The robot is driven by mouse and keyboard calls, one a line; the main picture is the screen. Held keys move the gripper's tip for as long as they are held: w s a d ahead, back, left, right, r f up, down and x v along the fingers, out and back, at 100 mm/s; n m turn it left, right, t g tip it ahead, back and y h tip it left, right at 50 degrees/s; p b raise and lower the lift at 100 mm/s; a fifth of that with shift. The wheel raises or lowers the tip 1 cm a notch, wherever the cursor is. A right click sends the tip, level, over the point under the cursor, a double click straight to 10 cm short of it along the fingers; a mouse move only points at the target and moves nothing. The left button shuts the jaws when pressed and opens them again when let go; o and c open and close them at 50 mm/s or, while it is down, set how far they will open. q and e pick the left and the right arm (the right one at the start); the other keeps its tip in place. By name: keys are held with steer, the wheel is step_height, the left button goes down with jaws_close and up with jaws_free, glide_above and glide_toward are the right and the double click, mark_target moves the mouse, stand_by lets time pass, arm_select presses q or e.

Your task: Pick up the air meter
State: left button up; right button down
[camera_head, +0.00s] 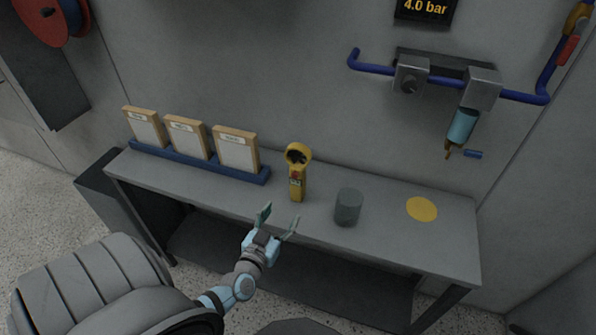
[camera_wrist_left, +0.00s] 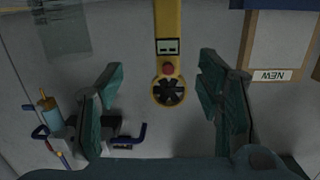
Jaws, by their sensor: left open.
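The air meter (camera_head: 297,182) is yellow, with a round vane head at its top, a red button and a small display. It stands upright on the grey table, right of the framed cards. In the left wrist view the air meter (camera_wrist_left: 168,50) shows upside down, between and beyond the fingers. My left gripper (camera_head: 278,220) is open and empty, in front of the air meter and apart from it. Its two teal fingers also show in the left wrist view (camera_wrist_left: 160,88). My right gripper is not in view.
A blue rack (camera_head: 200,163) with three framed cards stands left on the table (camera_head: 385,235). A yellow disc (camera_head: 422,209) marks clear tabletop further right. Blue pipework (camera_head: 520,97) runs along the wall.

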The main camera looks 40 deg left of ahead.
arm_select(q)
steer(key=n+t+y, duration=0.1)
glide_toward(295, 173)
steer(key=x, duration=0.2)
steer(key=b+x, duration=0.1)
steer(key=x, duration=0.2)
steer(key=b+x, duration=0.1)
steer(key=x, duration=0.2)
steer(key=shift+s+a+f, duration=0.1)
steer(key=shift+f, duration=0.2)
steer(key=b+x, duration=0.2)
steer(key=x, duration=0.1)
steer(key=b+x, duration=0.1)
steer(key=shift+w+a+f, duration=0.1)
steer(key=shift+w+f, duration=0.2)
steer(key=shift+w, duration=0.25)
steer(key=shift+r, duration=0.1)
steer(key=c, duration=0.5)
jaws_close()
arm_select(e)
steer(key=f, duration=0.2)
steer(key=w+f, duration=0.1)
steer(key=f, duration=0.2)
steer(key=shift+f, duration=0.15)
